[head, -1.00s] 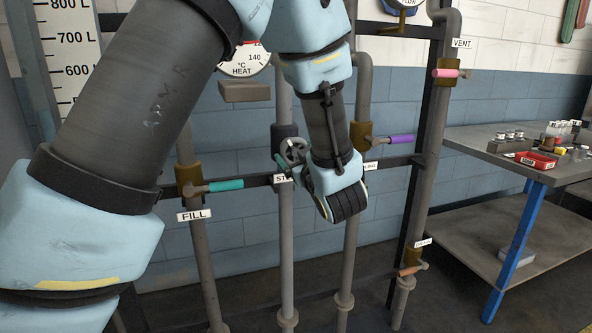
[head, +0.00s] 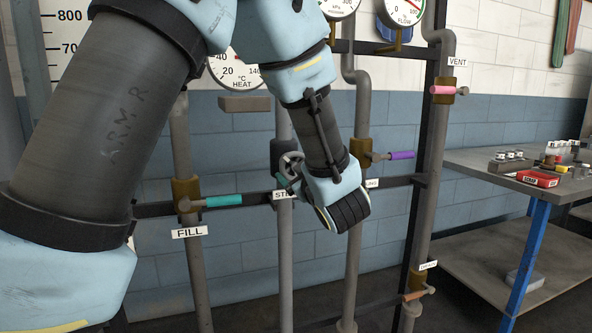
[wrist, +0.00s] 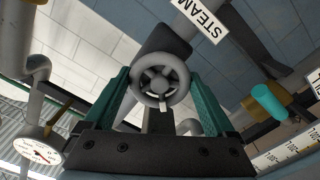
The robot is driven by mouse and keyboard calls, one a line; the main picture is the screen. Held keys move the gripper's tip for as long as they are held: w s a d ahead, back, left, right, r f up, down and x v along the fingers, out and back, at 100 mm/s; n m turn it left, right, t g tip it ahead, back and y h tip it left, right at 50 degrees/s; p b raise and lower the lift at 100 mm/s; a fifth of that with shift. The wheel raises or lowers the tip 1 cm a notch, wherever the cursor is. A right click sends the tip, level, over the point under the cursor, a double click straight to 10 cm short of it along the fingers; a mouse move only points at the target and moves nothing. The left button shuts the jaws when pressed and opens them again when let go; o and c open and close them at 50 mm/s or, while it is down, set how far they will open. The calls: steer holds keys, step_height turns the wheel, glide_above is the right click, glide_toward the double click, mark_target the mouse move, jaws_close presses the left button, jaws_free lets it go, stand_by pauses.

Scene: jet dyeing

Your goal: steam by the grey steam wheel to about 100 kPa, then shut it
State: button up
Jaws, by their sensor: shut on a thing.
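The grey steam wheel (head: 292,161) sits on its valve on the pipe above the partly hidden STEAM label (head: 283,194). In the wrist view the round spoked wheel (wrist: 160,80) lies between the two teal fingers of my gripper (wrist: 161,76). My gripper (head: 285,178) is shut on the wheel; in the head view my wrist hides part of the fingers. The kPa gauge (head: 339,6) is cut off by the top edge, and its needle cannot be read.
The teal FILL handle (head: 224,200) is left of the wheel and the purple handle (head: 402,155) right. The pink VENT handle (head: 445,90) is further right. The HEAT gauge (head: 235,70) and FLOW gauge (head: 403,9) are above. A metal table (head: 480,158) with small items stands at the right.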

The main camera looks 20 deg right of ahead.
steer(key=o, duration=1)
steer(key=shift+o, duration=0.2)
steer(key=s+a+b, duration=0.1)
steer(key=s, duration=0.9)
steer(key=shift+s+a+b, duration=0.2)
steer(key=shift+s+b, duration=0.2)
